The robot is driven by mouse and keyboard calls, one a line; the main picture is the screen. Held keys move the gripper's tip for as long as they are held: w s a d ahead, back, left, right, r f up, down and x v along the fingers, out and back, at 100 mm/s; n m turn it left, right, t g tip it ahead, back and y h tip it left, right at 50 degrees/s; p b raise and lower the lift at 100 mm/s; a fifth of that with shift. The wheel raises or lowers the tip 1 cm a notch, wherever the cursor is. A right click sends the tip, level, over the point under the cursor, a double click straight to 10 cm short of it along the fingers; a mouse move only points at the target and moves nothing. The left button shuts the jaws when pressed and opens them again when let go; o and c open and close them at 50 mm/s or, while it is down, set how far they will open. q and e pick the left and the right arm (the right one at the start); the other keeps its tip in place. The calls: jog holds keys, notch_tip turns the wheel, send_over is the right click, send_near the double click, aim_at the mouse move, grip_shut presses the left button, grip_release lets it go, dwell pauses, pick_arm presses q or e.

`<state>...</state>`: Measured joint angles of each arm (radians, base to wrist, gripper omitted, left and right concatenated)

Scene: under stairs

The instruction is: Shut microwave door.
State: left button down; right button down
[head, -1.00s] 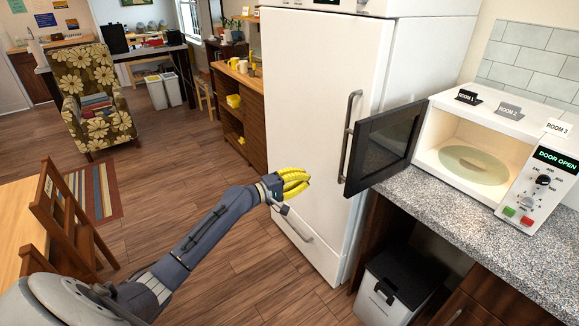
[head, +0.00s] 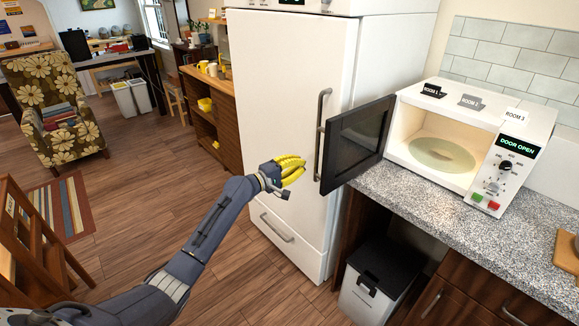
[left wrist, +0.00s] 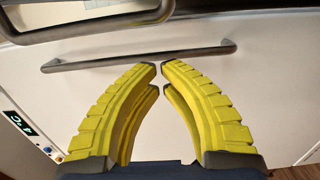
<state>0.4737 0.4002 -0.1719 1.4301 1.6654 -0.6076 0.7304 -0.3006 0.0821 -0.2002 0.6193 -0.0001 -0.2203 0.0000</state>
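The white microwave (head: 470,95) stands on the counter at the right, and its display reads "DOOR OPEN". Its dark door (head: 355,145) is swung wide open to the left, in front of the fridge, so the lit inside and the round glass plate (head: 441,155) show. My left gripper (head: 303,170), with yellow fingers, is to the left of the door and apart from it in the head view. In the left wrist view its fingertips (left wrist: 158,66) nearly meet with nothing between them. My right gripper is not in view.
The white fridge (head: 275,115) stands behind my left gripper; its long handle (head: 321,130) is close to the door, and a handle (left wrist: 140,56) crosses the left wrist view. The speckled counter (head: 470,235) is clear before the microwave. A bin (head: 370,290) stands below.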

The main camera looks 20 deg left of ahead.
pick_arm(q)
jog(key=shift+s+d, duration=0.25)
jog(key=shift+d, duration=0.4)
jog(key=shift+s+d, duration=0.2)
jog(key=shift+d, duration=0.45)
